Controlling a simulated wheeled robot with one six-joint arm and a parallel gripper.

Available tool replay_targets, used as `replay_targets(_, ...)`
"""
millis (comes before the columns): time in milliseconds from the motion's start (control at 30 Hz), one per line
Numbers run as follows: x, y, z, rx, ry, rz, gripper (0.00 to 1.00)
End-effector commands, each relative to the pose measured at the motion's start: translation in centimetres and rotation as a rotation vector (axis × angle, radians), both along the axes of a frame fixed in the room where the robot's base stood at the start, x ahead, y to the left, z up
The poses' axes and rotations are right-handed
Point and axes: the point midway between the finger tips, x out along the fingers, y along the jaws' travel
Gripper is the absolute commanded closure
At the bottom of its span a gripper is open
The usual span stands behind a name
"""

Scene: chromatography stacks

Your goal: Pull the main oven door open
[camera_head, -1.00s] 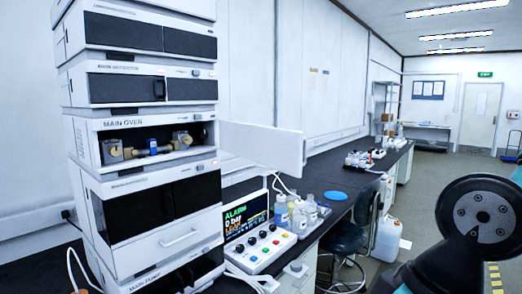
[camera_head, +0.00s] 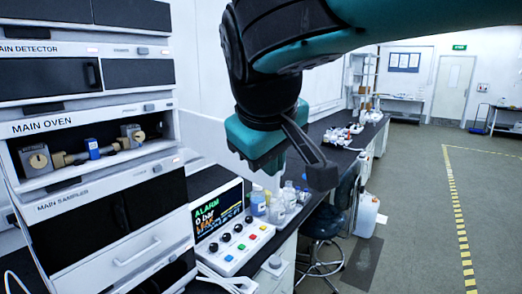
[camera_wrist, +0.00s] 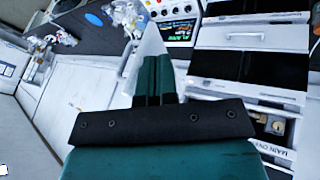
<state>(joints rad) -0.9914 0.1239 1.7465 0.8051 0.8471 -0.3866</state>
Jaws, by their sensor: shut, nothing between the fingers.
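The main oven (camera_head: 95,150) is the labelled bay in the stack at left in the head view. Its front is uncovered, showing valves, brass-coloured fittings and a blue part inside. In the wrist view part of the oven shows at lower right (camera_wrist: 275,130). My gripper (camera_wrist: 154,62) is shut and empty, right of the oven.
The detector (camera_head: 85,75) is above the oven and the sampler (camera_head: 110,215) below. A control box with an alarm screen (camera_head: 218,215) and bottles (camera_head: 275,205) stand on the dark bench. A stool (camera_head: 320,225) stands beside it. Open floor lies at right.

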Motion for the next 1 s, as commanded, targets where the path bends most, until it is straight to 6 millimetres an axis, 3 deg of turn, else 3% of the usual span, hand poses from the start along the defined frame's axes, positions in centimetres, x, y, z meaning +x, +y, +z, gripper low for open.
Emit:
replay_targets(33, -0.6, 2.0, 1.7, -0.005, -0.028, -0.006, 1.00)
replay_targets(100, -1.5, 3.7, 3.1, -0.010, -0.057, -0.030, 1.00)
replay_targets(200, -2.7, 5.1, 4.4, -0.009, -0.082, -0.060, 1.00)
replay_targets(333, -3.3, 5.6, 4.7, -0.009, -0.092, -0.083, 1.00)
replay_targets(467, -2.5, 5.3, 3.6, -0.010, -0.094, -0.088, 1.00)
replay_targets(867, 2.4, 4.0, -2.8, -0.010, -0.092, -0.092, 1.00)
replay_targets(1000, 3.8, 2.4, -2.7, -0.007, -0.093, -0.093, 1.00)
